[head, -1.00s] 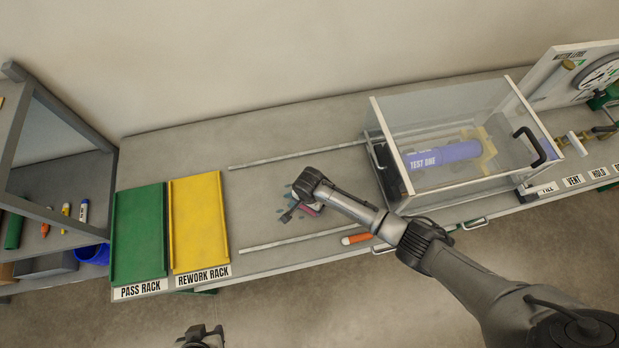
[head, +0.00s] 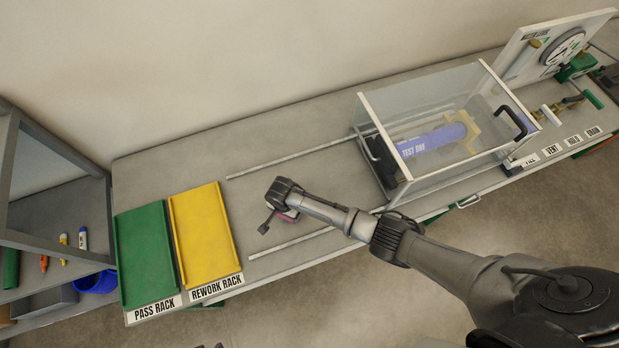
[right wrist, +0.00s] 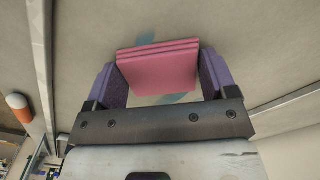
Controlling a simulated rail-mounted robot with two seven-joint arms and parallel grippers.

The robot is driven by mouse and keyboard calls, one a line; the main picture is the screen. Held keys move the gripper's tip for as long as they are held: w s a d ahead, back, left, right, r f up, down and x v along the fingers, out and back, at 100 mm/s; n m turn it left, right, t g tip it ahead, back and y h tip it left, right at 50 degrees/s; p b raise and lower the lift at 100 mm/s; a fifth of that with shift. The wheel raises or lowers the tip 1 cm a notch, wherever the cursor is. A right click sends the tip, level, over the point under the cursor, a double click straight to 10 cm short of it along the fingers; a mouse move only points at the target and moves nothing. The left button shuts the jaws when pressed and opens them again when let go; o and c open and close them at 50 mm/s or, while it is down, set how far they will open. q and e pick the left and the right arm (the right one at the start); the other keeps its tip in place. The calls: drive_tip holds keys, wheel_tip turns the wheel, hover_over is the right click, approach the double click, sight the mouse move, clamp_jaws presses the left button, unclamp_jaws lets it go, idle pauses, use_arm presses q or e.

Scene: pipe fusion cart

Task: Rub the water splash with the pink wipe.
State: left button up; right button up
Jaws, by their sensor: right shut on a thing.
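My right gripper (head: 282,216) is low over the bench between the two rails. In the right wrist view its purple fingers (right wrist: 160,85) are shut on the pink wipe (right wrist: 158,68), a folded stack held by its sides. Only a sliver of the wipe (head: 291,214) shows in the head view. Light blue patches of the water splash (right wrist: 146,41) show beyond the wipe and on its near side. In the head view the splash is hidden by my gripper and arm. Whether the wipe touches the bench is hard to tell. My left gripper is not clearly in view.
The yellow rework rack (head: 205,235) and green pass rack (head: 148,255) lie left of my gripper. A clear-walled box (head: 430,125) holding a blue pipe stands to the right. Metal rails (head: 290,160) run along the bench. An orange-and-white object (right wrist: 18,104) lies beyond one rail.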

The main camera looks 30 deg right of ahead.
drive_tip(key=shift+w+a, duration=0.2)
drive_tip(key=shift+a, duration=1.05)
wheel_tip(320, 180, up, 3)
drive_tip(key=p, duration=0.2)
drive_tip(key=shift+r+p, duration=0.1)
drive_tip(key=shift+p, duration=0.25)
wheel_tip(320, 180, up, 4)
drive_tip(key=p, duration=0.4)
drive_tip(key=shift+r+p, duration=0.45)
drive_tip(key=shift+p, duration=0.3)
